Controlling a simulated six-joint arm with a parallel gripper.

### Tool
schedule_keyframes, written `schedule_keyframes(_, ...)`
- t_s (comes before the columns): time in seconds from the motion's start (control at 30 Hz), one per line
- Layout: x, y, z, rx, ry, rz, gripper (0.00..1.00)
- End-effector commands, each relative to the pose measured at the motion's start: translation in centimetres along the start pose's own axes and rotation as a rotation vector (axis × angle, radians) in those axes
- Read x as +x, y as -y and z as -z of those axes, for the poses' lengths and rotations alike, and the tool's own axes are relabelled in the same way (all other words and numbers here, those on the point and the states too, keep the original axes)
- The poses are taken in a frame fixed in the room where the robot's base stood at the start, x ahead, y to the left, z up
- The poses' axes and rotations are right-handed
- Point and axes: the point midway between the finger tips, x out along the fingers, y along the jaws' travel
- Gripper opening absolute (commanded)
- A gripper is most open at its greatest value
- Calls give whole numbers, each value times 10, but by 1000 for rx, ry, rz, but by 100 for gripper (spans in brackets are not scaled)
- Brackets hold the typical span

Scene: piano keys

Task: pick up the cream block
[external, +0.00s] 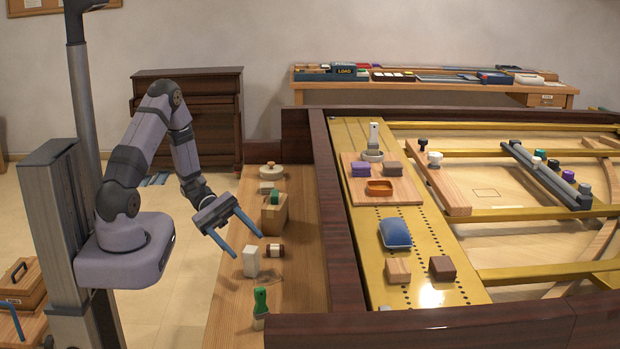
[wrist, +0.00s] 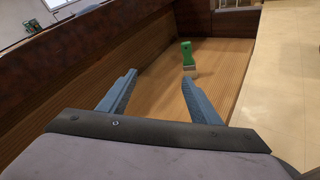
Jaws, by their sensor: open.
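The cream block (external: 250,261) stands upright on the wooden ledge at the left of the piano frame in the external view. My gripper (external: 249,247) is open, its two blue fingers spread and pointing down toward the ledge. The fingertips appear close to the block's top, and nothing is seen held between them. How far apart they are in depth, I cannot tell. The gripper's fingers also show in the wrist view (wrist: 160,78), with bare wood between them. The block is not visible in the wrist view.
A small dark-red and cream piece (external: 275,250) lies just right of the block. A wooden block (external: 274,218) stands behind. The dark piano rim (external: 338,220) rises at the right.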

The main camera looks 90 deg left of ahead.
Motion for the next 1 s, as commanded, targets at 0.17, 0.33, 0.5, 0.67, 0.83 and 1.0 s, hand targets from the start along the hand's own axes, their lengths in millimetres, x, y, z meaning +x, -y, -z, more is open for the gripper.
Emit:
schedule_keyframes(0.17,-67,-31,64,-114,15,-456,58)
schedule_keyframes(0.33,-106,-20,101,-216,25,-702,58)
schedule_keyframes(0.5,-81,24,112,-413,86,-704,58)
schedule_keyframes(0.67,-67,39,111,-498,120,-691,58)
schedule_keyframes(0.83,-62,39,110,-512,126,-682,58)
schedule_keyframes(1.0,-53,32,109,-512,127,-679,58)
